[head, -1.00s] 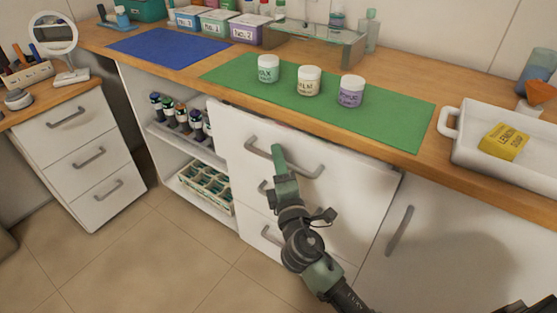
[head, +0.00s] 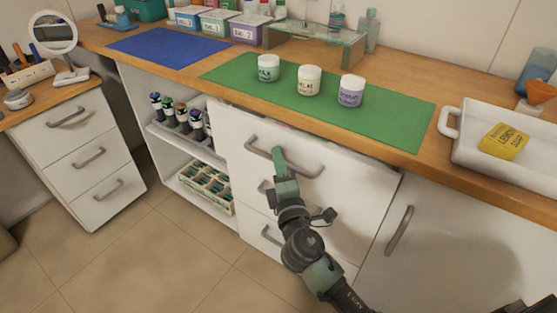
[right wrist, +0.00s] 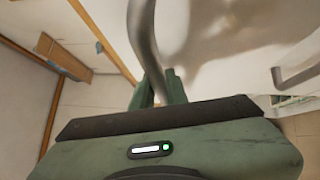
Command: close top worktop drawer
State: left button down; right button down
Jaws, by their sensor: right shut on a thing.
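The top worktop drawer (head: 325,158) is the upper white front under the green mat, with a grey bar handle (head: 260,148). In the right wrist view the handle (right wrist: 143,30) runs down between the green fingers (right wrist: 160,88). The gripper hides part of the handle and of the lower drawers. My left gripper is not in view.
On the worktop are a green mat (head: 235,75) with three jars, a blue mat (head: 150,45) and a white tray (head: 456,150) with yellow soap (head: 504,141). Open shelves (head: 157,135) stand left of the drawers, a cupboard door (head: 460,240) right. The floor in front is clear.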

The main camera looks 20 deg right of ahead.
aim_at(289, 152)
dwell(0.7)
jog(key=w+d, duration=0.2)
jog(key=d, duration=0.1)
jog(key=shift+w+d, duration=0.25)
jog(key=shift+w, duration=0.05)
jog(key=c, duration=1.4)
grip_release()
